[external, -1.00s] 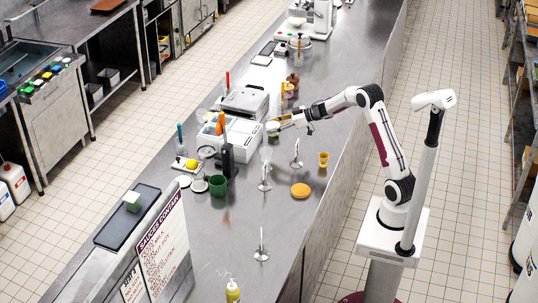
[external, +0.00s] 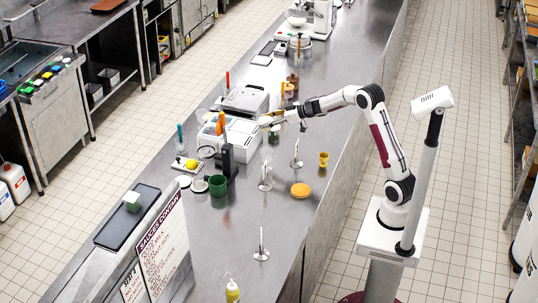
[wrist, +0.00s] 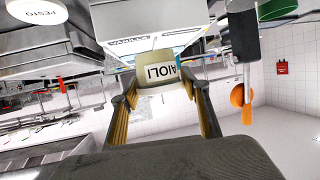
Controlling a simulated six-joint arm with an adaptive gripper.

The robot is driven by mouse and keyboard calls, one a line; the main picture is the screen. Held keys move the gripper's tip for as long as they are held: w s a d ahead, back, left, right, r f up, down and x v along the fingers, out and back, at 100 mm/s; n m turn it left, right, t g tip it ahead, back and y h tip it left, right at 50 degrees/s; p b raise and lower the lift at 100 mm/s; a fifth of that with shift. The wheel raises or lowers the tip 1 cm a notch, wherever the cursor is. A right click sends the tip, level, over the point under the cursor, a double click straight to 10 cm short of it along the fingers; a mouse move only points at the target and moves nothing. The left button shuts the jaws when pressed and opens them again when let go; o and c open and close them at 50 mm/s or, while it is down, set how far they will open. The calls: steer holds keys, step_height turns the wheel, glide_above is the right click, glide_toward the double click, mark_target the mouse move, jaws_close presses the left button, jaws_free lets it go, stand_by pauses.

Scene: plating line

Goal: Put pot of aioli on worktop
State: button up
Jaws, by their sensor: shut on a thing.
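My gripper (external: 270,121) is raised over the steel worktop (external: 325,130), beside the white machine in the middle of the external view. In the external view the pot is small and mostly hidden by the gripper.
A dark green jar (external: 274,138) stands below my gripper. The white machine (external: 240,135) and a black stand (external: 227,160) are to the left. The front worktop has clear room.

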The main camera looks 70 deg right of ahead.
steer(key=shift+m+h, duration=0.7)
steer(key=shift+h, duration=0.1)
steer(key=a+r, duration=0.1)
steer(key=w+a+r, duration=0.1)
steer(key=r, duration=0.1)
steer(key=shift+w+a+r, duration=0.1)
steer(key=shift+a, duration=0.15)
steer(key=a+f, duration=0.1)
steer(key=a, duration=4.5)
steer(key=s+a+f+n+y, duration=0.1)
steer(key=s+a, duration=0.4)
steer(key=a, duration=0.5)
steer(key=s+a+f+n+y, duration=0.1)
steer(key=s+a+f+y, duration=0.1)
steer(key=s+a, duration=0.4)
steer(key=s+a+f+n+y, duration=0.1)
steer(key=s+a, duration=0.5)
steer(key=a, duration=0.7)
steer(key=shift+s+a+f+n+g, duration=0.15)
steer(key=shift+a+f+n+g, duration=0.25)
steer(key=shift+f, duration=0.4)
steer(key=shift+f, duration=0.1)
